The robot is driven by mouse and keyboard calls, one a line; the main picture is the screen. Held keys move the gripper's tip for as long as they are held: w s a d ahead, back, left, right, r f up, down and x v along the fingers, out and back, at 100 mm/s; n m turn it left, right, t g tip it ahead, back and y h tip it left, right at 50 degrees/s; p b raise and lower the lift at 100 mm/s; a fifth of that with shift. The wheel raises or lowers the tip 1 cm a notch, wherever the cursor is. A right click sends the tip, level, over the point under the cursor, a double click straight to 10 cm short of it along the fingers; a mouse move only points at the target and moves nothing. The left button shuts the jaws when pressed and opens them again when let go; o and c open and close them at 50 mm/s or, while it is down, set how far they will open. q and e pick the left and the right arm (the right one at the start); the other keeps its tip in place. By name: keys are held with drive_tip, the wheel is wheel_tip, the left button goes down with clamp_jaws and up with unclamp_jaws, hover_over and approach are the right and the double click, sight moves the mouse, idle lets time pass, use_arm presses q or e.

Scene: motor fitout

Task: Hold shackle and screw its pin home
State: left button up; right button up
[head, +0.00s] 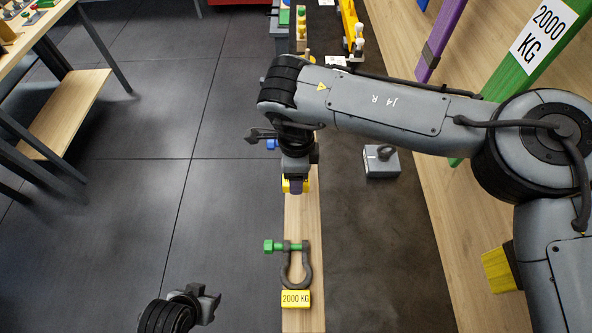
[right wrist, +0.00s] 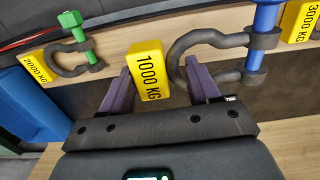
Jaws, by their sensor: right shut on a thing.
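My right gripper (head: 296,187) is over the wooden beam in the head view. In the right wrist view its purple fingers (right wrist: 160,80) are either side of the yellow 1000 KG tag (right wrist: 149,75), at the bow end of a dark shackle (right wrist: 190,45) with a blue pin (right wrist: 264,35). It is shut on this shackle's tag end; the exact contact is hard to see. A second dark shackle (head: 303,268) with a green pin (head: 280,246) and a 2000 KG tag (head: 296,299) lies nearer on the beam. My left gripper (head: 205,297) is left of it, its jaw gap unclear.
The wooden beam (head: 304,215) runs away from me. A yellow 3000 KG tag (right wrist: 302,22) shows right of the blue pin in the right wrist view. A grey weight (head: 381,166) stands on the floor to the right. A workbench (head: 62,115) is at left; floor between is clear.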

drive_tip(key=shift+f, duration=0.2)
drive_tip(key=shift+f+b, duration=0.3)
drive_tip(key=shift+f, duration=0.45)
drive_tip(key=shift+f, duration=0.7)
drive_tip(key=shift+f+b, duration=0.25)
drive_tip(key=shift+b, duration=0.05)
drive_tip(key=shift+f, duration=0.45)
drive_tip(key=shift+f+b, duration=0.4)
drive_tip(key=shift+f, duration=0.15)
drive_tip(key=shift+f, duration=0.15)
drive_tip(key=shift+f+b, duration=0.35)
drive_tip(key=shift+f, duration=0.35)
drive_tip(key=shift+f, duration=0.1)
